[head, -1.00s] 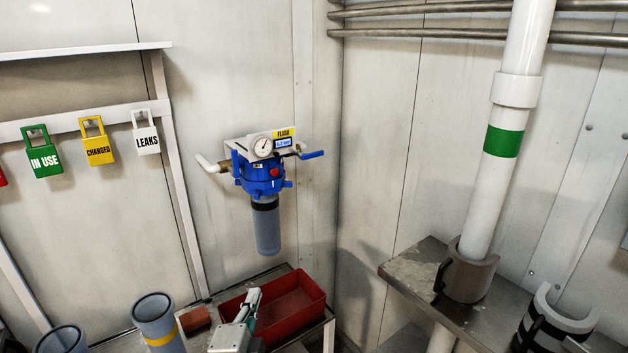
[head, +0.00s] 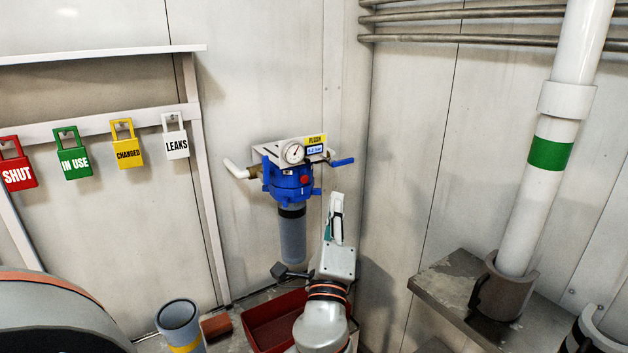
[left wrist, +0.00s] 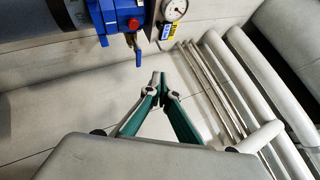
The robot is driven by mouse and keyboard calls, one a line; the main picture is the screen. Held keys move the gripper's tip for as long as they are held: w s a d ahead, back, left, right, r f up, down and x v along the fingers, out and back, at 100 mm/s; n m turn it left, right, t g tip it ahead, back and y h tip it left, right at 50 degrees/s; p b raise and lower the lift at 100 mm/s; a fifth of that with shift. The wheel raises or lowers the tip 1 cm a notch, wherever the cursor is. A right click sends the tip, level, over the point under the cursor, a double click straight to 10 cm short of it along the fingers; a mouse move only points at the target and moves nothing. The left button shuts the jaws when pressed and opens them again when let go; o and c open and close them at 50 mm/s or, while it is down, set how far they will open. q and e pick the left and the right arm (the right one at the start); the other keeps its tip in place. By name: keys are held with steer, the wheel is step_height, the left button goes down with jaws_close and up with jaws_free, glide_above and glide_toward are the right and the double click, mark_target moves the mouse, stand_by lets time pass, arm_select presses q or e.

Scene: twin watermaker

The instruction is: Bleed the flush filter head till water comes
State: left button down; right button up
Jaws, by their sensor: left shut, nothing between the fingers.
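The flush filter head (head: 290,182) is blue and fixed to the wall, with a red button (head: 305,180) on its front and a grey bowl (head: 292,235) below. A round gauge (head: 294,152) and a yellow FLUSH label (head: 316,140) sit above it, and a blue lever handle (head: 342,161) points right. My left gripper (head: 337,198) is shut and empty, just right of the bowl and below the blue lever. In the left wrist view the filter head (left wrist: 118,15) is at the top, apart from my fingertips (left wrist: 159,75). My right gripper is not in view.
A red tray (head: 262,320) sits on the bench below the filter, partly hidden by my arm. A grey cylinder with a yellow band (head: 180,322) stands left of it. SHUT, IN USE, CHANGED and LEAKS tags (head: 75,160) hang at left. A white pipe (head: 545,190) stands at right.

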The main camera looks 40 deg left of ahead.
mark_target(305, 179)
arm_select(q)
steer(key=shift+a, duration=0.1)
steer(key=w+a+p, duration=0.1)
steer(key=w+a, duration=0.2)
steer(key=a, duration=0.5)
steer(key=shift+w, duration=0.2)
stand_by(0.6)
stand_by(0.7)
steer(key=shift+w+a, duration=0.15)
steer(key=shift+a, duration=0.25)
steer(key=shift+w+a, duration=0.15)
steer(key=shift+a, duration=0.3)
stand_by(1.9)
